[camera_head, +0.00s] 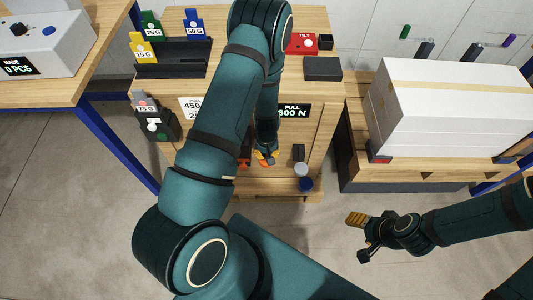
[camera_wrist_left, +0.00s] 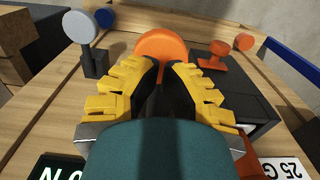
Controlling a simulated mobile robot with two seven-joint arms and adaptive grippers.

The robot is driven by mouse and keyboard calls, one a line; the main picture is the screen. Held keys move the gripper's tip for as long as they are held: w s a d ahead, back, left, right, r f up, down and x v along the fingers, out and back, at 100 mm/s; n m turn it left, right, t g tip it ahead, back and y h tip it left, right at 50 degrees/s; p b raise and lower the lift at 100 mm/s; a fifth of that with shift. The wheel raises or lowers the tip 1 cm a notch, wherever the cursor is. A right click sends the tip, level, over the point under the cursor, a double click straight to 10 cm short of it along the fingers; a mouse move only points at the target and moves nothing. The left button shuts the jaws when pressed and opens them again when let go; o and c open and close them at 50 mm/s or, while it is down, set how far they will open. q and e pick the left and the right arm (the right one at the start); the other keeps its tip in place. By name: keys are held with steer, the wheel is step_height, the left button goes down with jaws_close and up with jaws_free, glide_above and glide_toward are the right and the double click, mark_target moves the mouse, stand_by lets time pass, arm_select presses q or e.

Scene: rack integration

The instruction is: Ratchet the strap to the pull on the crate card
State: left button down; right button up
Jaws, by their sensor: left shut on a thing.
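My left gripper (camera_head: 265,158) reaches down to the wooden bench. In the left wrist view its yellow fingers (camera_wrist_left: 159,75) are closed around an orange round-ended handle (camera_wrist_left: 162,44), which appears to be the ratchet's. The strap cannot be made out; my left arm hides much of the bench. The white crate card (camera_head: 190,107) is partly covered, with "PULL" and "450" showing. A black display (camera_head: 293,111) reads "PULL" and what looks like "800 N", its left edge hidden. My right gripper (camera_head: 363,236) is open and empty, over the floor at the lower right.
A grey button (camera_head: 301,170) and a blue button (camera_head: 306,184) stand beside the left gripper. Two smaller orange knobs (camera_wrist_left: 232,46) show in the wrist view. A large white box (camera_head: 450,110) sits on a pallet at the right. Coloured tag holders (camera_head: 170,58) stand at the back.

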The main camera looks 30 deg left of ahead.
arm_select(q)
step_height(320, 180, down, 4)
steer(key=b, duration=0.2)
steer(key=shift+f+b, duration=0.1)
steer(key=shift+b, duration=0.25)
steer(key=shift+f, duration=0.7)
steer(key=shift+s+f, duration=0.1)
steer(key=shift+f, duration=0.25)
steer(key=shift+r+p, duration=1.7)
steer(key=shift+r, duration=0.9)
